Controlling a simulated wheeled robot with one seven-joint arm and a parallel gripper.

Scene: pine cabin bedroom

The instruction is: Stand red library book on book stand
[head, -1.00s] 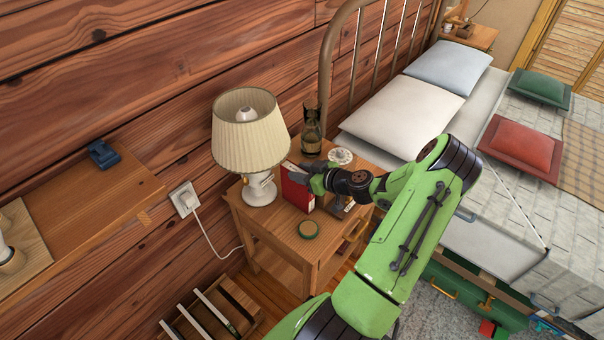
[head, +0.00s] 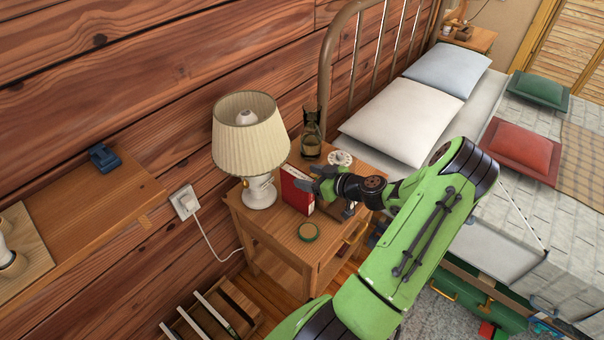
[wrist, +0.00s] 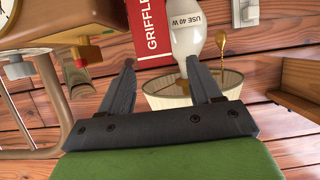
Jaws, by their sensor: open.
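The red book (head: 297,190) stands upright on the nightstand, just right of the lamp base. Its red cover with white lettering also shows at the top of the wrist view (wrist: 149,28). My gripper (head: 313,181) is open and empty, just to the right of the book. In the wrist view its two fingers (wrist: 163,77) are spread with nothing held between them. I cannot clearly make out the book stand. A small dark object (head: 343,209) shows below my gripper, mostly hidden, and I cannot tell what it is. What supports the book's lower edge is unclear.
A lamp (head: 251,140) stands left of the book, its shade low in the wrist view (wrist: 235,84).

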